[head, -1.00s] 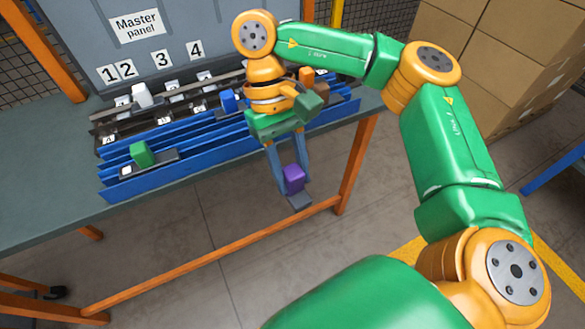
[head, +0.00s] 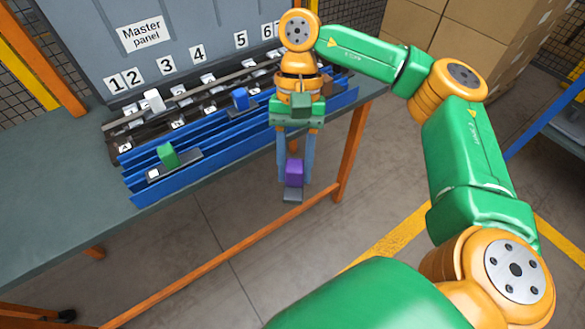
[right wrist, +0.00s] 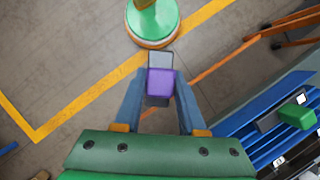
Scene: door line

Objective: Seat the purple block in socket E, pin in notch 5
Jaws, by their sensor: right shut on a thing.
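The purple block (head: 294,172) is on a grey plate-like base (head: 293,195). My right gripper (head: 295,182) is shut on it and holds it in the air in front of the table's front edge, pointing down. In the right wrist view the purple block (right wrist: 160,83) sits between the two blue fingers, with its grey base showing beyond and below it. The socket rail (head: 190,115) carries small letter tags, of which A is the clearest. I cannot make out socket E or the pin. Numbers 1 to 6 stand on the master panel (head: 142,36) behind. My left gripper is out of view.
A blue grooved rack (head: 215,160) runs along the table's front, with a green block (head: 167,155) on a grey base in it. The table's left part (head: 60,180) is bare.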

